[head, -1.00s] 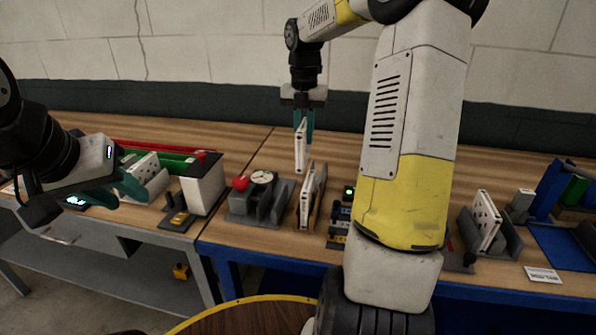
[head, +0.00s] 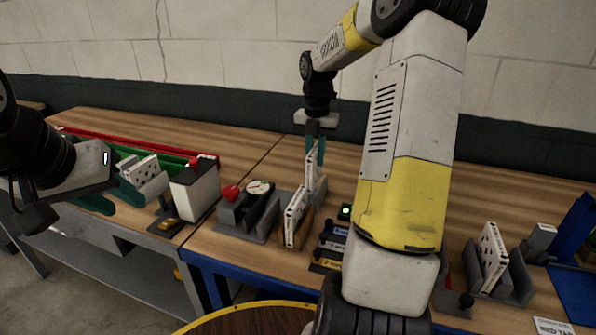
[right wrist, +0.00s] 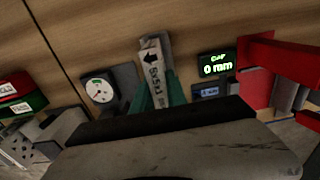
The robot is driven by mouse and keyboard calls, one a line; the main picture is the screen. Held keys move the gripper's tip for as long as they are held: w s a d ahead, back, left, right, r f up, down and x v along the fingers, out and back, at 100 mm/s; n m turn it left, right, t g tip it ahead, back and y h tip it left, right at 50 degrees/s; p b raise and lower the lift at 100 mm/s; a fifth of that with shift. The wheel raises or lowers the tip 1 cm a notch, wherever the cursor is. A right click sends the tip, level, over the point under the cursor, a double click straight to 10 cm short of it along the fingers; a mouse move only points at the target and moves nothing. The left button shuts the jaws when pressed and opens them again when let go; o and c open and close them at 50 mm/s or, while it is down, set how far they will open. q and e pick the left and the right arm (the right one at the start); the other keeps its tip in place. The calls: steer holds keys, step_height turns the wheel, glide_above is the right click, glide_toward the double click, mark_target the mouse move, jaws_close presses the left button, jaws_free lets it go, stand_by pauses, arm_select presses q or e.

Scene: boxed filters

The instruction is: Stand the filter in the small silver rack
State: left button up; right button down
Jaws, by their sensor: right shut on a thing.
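My right gripper (head: 315,152) points down and is shut on a thin white filter (head: 310,169), held upright. In the right wrist view the filter's edge (right wrist: 152,68), with an arrow and size print, stands between the teal fingers. The held filter's lower part is close behind a white perforated panel (head: 296,216) at the grey rack (head: 262,222); whether it touches is hidden. Another grey rack (head: 515,284) at the right holds a white perforated filter (head: 493,256). I cannot tell which rack is the small silver one.
A round dial gauge (head: 260,187) and a red knob (head: 230,192) sit beside the central rack. A lit display (right wrist: 215,63) is nearby. A white box (head: 195,190) and a green-and-red bin (head: 180,155) stand left. Bare tabletop lies behind the rack.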

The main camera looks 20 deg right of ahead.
mark_target(315, 173)
steer(key=shift+f, duration=2.85)
steer(key=shift+f, duration=0.15)
steer(key=c, duration=1.3)
jaws_free()
steer(key=shift+c, duration=0.2)
